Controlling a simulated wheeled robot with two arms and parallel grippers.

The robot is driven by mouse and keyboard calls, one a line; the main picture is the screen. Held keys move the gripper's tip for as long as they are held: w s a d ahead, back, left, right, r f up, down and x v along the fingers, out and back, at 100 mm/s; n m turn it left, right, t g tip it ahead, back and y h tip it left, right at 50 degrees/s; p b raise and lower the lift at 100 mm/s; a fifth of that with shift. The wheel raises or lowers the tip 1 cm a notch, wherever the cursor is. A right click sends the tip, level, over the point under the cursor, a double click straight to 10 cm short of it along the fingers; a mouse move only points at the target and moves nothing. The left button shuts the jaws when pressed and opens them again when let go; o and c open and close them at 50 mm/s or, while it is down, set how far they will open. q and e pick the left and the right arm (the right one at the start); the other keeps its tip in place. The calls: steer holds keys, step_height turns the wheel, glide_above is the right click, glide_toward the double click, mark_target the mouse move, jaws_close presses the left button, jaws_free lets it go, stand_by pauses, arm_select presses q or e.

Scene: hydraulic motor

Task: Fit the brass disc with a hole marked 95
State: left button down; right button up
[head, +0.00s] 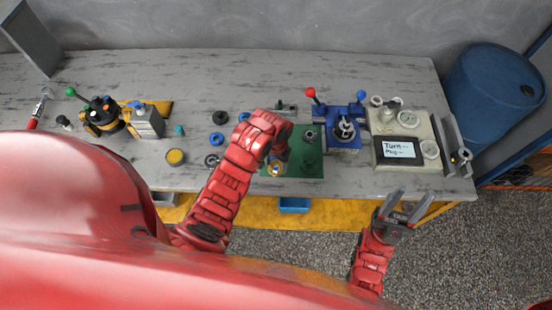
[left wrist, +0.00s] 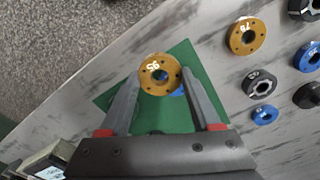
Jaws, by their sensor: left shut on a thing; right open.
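The brass disc (left wrist: 173,73) has a center hole, small holes around it and a mark that looks like 95. My left gripper (left wrist: 162,76) is shut on it, one finger on each side. In the head view the disc (head: 272,169) shows below my left gripper (head: 277,157), over the left part of the green mat (head: 311,172). A blue part shows partly behind the disc in the left wrist view. My right gripper (head: 411,196) is open and empty, in front of the table's right part.
A similar brass disc (left wrist: 236,39) marked 78 lies on the grey table among black and blue rings. A blue fixture (head: 349,111) with a grey part stands right of the mat, beside a gauge panel (head: 426,128) with a sign. An orange-black unit (head: 103,117) stands at left.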

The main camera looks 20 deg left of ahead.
arm_select(q)
steer(key=shift+r, duration=0.15)
steer(key=shift+r+p, duration=0.7)
steer(key=shift+p, duration=0.2)
steer(key=shift+w, duration=0.1)
